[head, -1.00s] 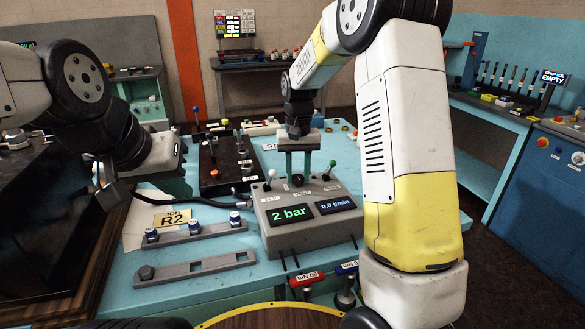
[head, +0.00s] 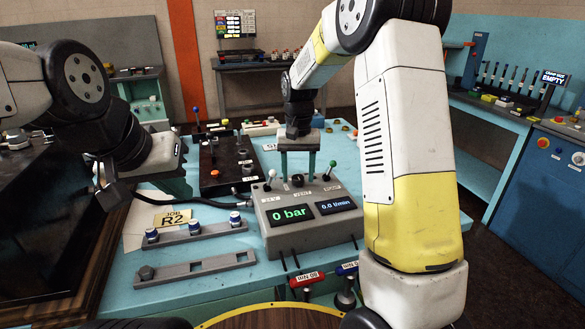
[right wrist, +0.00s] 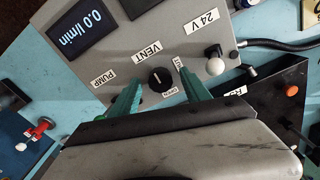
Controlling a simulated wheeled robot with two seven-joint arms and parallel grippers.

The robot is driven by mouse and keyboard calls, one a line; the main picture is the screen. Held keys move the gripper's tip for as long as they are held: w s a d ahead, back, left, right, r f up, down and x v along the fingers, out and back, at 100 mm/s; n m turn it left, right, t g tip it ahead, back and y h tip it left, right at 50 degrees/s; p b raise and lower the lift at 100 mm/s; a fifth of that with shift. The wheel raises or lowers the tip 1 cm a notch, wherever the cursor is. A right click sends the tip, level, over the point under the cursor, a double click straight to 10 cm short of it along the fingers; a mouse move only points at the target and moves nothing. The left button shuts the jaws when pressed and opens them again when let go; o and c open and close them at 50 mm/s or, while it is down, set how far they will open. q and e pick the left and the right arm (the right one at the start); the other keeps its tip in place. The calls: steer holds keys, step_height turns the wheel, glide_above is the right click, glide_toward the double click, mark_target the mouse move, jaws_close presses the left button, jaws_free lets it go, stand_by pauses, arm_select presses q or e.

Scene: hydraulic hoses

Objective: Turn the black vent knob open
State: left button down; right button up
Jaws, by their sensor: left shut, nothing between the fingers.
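The black vent knob (right wrist: 159,76) is on the grey control box (head: 306,233), under the VENT label, in the right wrist view. It also shows in the head view (head: 298,181). I cannot tell surely which way its pointer faces. My right gripper (head: 297,176) is open above the knob, one finger on each side and apart from it. The same fingers show in the right wrist view (right wrist: 160,80). The box's displays read 0 bar and 0.0 l/min. My left gripper (head: 112,192) is shut and empty, left of the box.
A 24 V lever (right wrist: 215,65) and a green-topped PUMP lever (head: 330,169) flank the knob. A black valve block (head: 215,178) with a hose stands behind left. A grey rail (head: 190,234) with blue-and-white fittings lies left on the blue bench.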

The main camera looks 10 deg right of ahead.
mark_target(298, 177)
step_height(298, 177, up, 7)
steer(key=shift+r, duration=0.4)
stand_by(0.4)
